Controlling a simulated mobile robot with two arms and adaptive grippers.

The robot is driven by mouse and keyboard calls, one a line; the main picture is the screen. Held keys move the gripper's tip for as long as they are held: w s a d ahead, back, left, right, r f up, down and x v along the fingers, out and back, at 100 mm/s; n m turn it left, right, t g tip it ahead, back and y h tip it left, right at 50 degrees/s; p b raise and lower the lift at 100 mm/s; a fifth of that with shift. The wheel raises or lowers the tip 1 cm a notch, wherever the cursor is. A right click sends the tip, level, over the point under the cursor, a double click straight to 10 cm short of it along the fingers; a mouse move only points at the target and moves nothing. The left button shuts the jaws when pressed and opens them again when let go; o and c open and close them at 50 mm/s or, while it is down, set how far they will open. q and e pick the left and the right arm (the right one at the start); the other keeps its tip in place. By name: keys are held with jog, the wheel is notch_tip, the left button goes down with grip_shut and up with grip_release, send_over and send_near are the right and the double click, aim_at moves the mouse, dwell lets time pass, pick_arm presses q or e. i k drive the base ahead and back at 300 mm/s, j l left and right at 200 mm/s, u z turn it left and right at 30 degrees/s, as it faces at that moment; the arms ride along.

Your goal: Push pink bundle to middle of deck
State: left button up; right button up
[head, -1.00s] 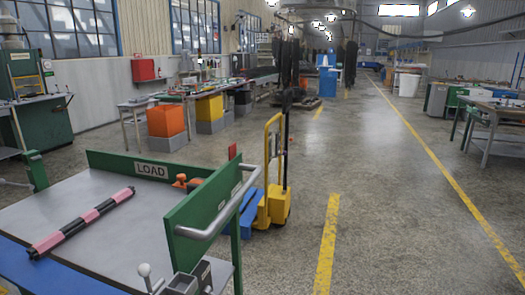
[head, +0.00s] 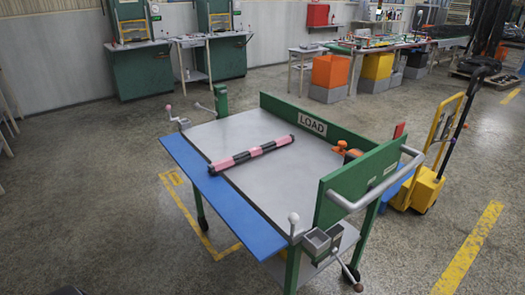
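The pink bundle (head: 251,154) is a long roll with pink and black bands. In the head view it lies on the grey deck (head: 284,183) of a green cart, slanting, with its left end close to the blue flap (head: 221,198) along the near left edge. Neither of my grippers can be made out. A small dark shape shows at the bottom left edge, too little of it to tell what it is.
Green boards, one marked LOAD (head: 313,124), wall the deck's far and right sides. An orange tool (head: 346,152) sits by the right board. A yellow pallet truck (head: 428,185) stands beyond.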

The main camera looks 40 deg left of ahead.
aim_at(225, 163)
jog(key=i+j, duration=0.1)
jog(key=j, duration=0.3)
jog(key=i+j, duration=0.1)
jog(key=j, duration=0.3)
jog(key=i+j, duration=0.1)
jog(key=j, duration=0.3)
